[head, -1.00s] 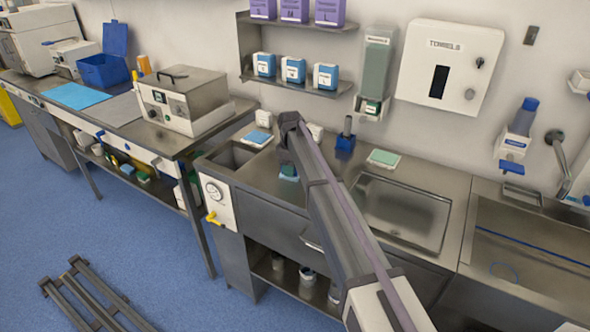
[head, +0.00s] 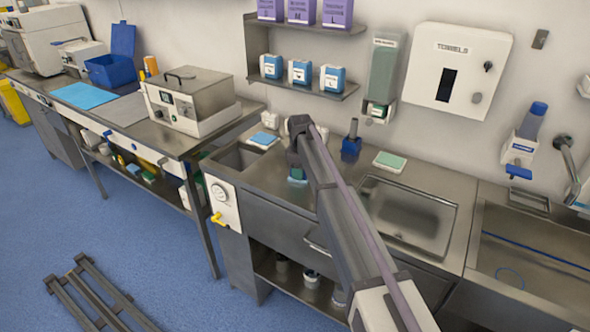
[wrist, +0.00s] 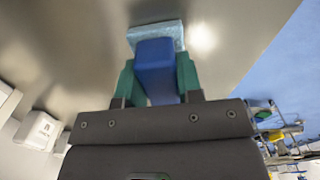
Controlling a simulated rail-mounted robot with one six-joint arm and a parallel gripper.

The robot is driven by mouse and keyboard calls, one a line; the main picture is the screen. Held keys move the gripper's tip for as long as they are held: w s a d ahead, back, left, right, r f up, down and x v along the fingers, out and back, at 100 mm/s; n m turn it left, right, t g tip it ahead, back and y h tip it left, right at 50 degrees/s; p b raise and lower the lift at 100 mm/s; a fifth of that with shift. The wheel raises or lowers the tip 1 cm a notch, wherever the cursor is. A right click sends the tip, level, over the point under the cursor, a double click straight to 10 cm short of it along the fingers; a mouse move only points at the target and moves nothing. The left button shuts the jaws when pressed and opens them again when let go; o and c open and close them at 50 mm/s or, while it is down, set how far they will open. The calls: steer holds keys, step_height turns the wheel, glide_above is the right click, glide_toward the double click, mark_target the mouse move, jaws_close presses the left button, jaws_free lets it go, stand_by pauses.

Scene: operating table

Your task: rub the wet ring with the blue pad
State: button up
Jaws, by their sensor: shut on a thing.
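My gripper (wrist: 155,85) is shut on the blue handle of the blue pad, with a green fingertip on each side of it. The pad's pale blue face (wrist: 156,29) is at the handle's far end, over the steel counter (wrist: 75,60) and touching or very close to it. In the head view, my gripper (head: 297,173) points down at the counter left of the sink, with the pad's edge (head: 297,181) just below it. I cannot make out the wet ring; the arm and pad may hide it. A bright glare shows beside the pad in the wrist view.
A white tray with a light blue pad (head: 263,139) lies left of my gripper. A blue holder (head: 351,147) and a white tray with a green pad (head: 390,160) stand to the right. The sink (head: 408,213) lies beyond my arm. A shelf (head: 305,90) hangs above.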

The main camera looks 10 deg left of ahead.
steer(key=shift+s+d+f, duration=0.1)
steer(key=shift+s+d, duration=0.35)
steer(key=shift+d, duration=0.3)
steer(key=shift+s+d, duration=0.4)
steer(key=shift+d, duration=0.35)
steer(key=shift+s+d, duration=0.4)
steer(key=shift+d, duration=0.45)
steer(key=shift+s+d, duration=0.35)
steer(key=shift+d, duration=0.5)
step_height(320, 180, up, 6)
steer(key=p, duration=0.6)
step_height(320, 180, up, 3)
steer(key=p, duration=0.3)
